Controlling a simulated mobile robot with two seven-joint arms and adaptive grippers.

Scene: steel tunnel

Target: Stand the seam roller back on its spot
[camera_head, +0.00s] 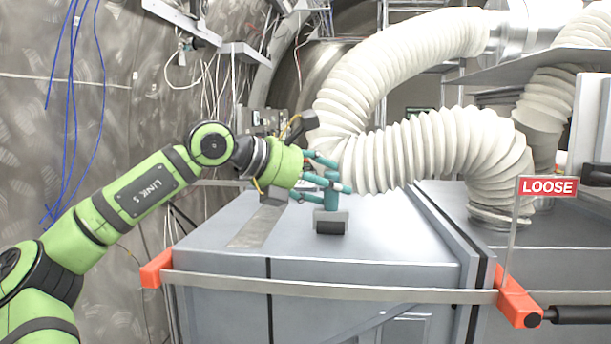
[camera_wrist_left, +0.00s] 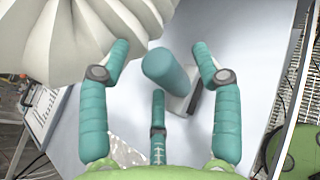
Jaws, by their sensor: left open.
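The seam roller has a teal handle and a grey and black foot (camera_head: 331,222). It stands upright on the grey cabinet top (camera_head: 400,240) in the head view. In the left wrist view its teal handle (camera_wrist_left: 168,78) points up toward the camera, between my fingers. My left gripper (camera_head: 335,175) is open around the upper handle, with teal fingers spread to either side. In the left wrist view the open fingers of my left gripper (camera_wrist_left: 160,52) show gaps to the handle. No spot for the roller is clearly marked. My right gripper is not in view.
A ribbed white duct (camera_head: 440,155) hangs close behind and right of the gripper. A mottled strip (camera_head: 254,229) lies on the cabinet top to the left. A strap (camera_head: 330,290) with orange corners crosses the cabinet front. A red LOOSE sign (camera_head: 548,186) stands at right.

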